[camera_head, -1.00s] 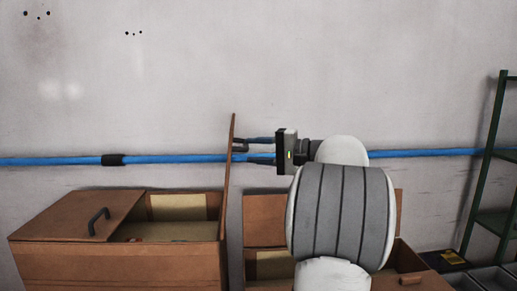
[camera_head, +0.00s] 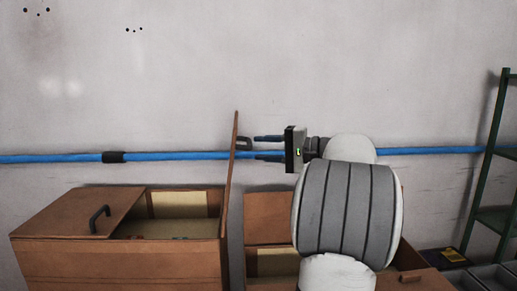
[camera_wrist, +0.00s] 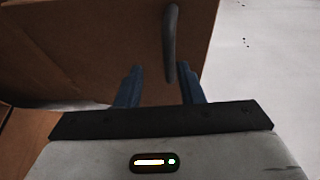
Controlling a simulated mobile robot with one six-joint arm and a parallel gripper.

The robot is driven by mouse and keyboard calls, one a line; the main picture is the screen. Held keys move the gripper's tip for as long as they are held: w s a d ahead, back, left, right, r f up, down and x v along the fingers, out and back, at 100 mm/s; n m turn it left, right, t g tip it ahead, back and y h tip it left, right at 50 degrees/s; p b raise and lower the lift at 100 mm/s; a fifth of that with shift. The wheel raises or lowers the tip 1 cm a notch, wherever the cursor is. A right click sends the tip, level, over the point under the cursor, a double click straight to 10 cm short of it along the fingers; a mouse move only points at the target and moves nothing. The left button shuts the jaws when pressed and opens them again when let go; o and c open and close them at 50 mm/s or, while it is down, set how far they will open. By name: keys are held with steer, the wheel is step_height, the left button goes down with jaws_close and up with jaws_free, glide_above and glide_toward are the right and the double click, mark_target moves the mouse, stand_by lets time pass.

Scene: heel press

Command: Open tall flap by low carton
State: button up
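The tall flap (camera_head: 231,175) stands nearly upright at the right edge of the left carton (camera_head: 120,262), leaning slightly right at its top. Its dark handle (camera_head: 243,143) is on the right face and also shows in the wrist view (camera_wrist: 170,45). My gripper (camera_head: 256,148) is open and empty to the right of the handle, with a small gap between fingertips and handle. In the wrist view the two blue fingers (camera_wrist: 159,85) are spread, and the handle lies just beyond them. The low carton (camera_head: 268,231) is right of the flap, partly hidden by my arm.
A shorter flap (camera_head: 75,213) with a handle (camera_head: 98,220) covers the left part of the left carton. A blue pipe (camera_head: 60,159) runs along the wall behind. A green shelf rack (camera_head: 488,165) stands at the right, above grey bins (camera_head: 490,276). Wall space above is clear.

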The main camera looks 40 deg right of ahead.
steer(key=v, duration=0.6)
steer(key=shift+f, duration=0.1)
stand_by(0.4)
